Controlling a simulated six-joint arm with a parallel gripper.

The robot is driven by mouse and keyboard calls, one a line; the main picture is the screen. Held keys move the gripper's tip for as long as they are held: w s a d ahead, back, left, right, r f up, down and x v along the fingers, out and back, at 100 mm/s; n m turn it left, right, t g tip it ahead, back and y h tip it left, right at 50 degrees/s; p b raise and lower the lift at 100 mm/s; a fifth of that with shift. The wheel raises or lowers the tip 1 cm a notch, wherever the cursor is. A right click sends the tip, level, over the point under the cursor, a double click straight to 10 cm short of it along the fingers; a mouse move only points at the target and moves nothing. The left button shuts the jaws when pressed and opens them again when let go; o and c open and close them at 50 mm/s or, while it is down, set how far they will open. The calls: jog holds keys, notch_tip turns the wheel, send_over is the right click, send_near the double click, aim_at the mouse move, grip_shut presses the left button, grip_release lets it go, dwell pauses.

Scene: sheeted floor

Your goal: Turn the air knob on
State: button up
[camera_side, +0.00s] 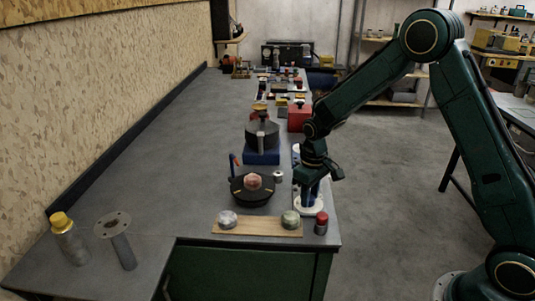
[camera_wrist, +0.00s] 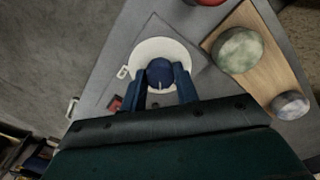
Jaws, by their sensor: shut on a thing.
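A dark blue knob (camera_wrist: 160,73) with a small pale mark on its near face sits in the middle of a round white base (camera_wrist: 147,47) in the wrist view. My gripper (camera_wrist: 160,82) comes down over it, with one blue finger on each side, shut on the knob. In the side view, my gripper (camera_side: 308,188) points down at the right edge of the bench, just above the white base (camera_side: 312,210). The knob is hidden behind the fingers there.
A wooden board (camera_side: 257,227) with two round knobs lies close in front. A red-topped cylinder (camera_side: 321,222) stands beside the base. A black round fixture (camera_side: 250,198) is to the left, and a blue box (camera_side: 262,157) is behind. The left bench top is mostly clear.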

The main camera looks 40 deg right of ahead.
jog(key=m, duration=1.3)
jog(key=shift+m, duration=0.3)
dwell(0.3)
jog(key=o, duration=1)
jog(key=shift+r, duration=6.95)
